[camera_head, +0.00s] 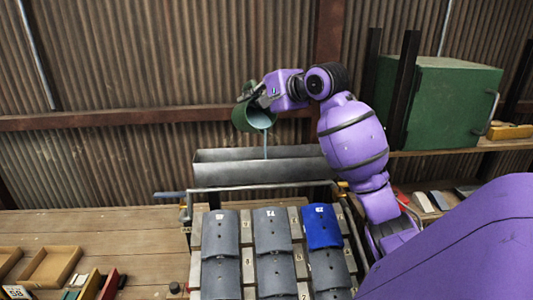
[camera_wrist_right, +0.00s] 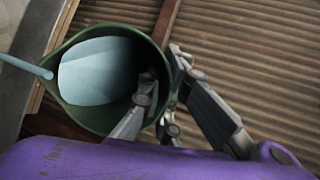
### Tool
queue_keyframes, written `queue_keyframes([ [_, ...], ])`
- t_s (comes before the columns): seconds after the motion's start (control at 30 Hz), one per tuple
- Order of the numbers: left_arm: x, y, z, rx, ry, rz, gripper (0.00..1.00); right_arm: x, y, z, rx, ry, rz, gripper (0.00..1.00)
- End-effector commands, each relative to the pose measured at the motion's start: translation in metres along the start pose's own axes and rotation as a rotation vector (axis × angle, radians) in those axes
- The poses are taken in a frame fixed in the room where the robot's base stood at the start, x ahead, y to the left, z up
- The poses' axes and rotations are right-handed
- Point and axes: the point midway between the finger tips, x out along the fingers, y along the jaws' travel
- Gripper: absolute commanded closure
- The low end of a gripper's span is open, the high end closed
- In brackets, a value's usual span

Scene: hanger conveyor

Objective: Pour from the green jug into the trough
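The green jug (camera_head: 247,117) is tilted in the air above the trough in the head view. A thin pale-blue stream (camera_head: 265,143) runs from its lip down to the grey metal trough (camera_head: 225,174). My right gripper (camera_head: 256,95) is shut on the jug's wall. In the right wrist view, one finger of the right gripper (camera_wrist_right: 160,98) is inside the jug's mouth and the other is outside. The green jug (camera_wrist_right: 97,125) there holds pale-blue liquid (camera_wrist_right: 98,75) that leaves over the lip at left. The liquid level inside the trough is hidden. My left gripper is not in view.
Grey curved tiles (camera_head: 272,228) and one blue tile (camera_head: 321,227) lie on a rack in front of the trough. A green cabinet (camera_head: 450,105) stands on a shelf at right. A wooden tray (camera_head: 50,267) is at lower left. The corrugated wall is close behind.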

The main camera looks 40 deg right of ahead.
Motion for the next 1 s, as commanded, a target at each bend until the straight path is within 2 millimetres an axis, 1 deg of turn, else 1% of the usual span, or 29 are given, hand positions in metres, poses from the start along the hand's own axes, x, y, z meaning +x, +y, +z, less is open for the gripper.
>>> queue_keyframes([
  [0.33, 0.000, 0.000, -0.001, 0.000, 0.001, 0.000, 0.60, -0.002, -0.001, 0.000, -0.006, 0.002, -0.018, 1.00],
  [0.7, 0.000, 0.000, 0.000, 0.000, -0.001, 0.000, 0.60, -0.004, 0.008, 0.002, -0.029, 0.003, -0.099, 1.00],
  [1.0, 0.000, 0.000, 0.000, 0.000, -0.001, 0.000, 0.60, -0.006, 0.008, 0.001, -0.036, 0.006, -0.118, 1.00],
])
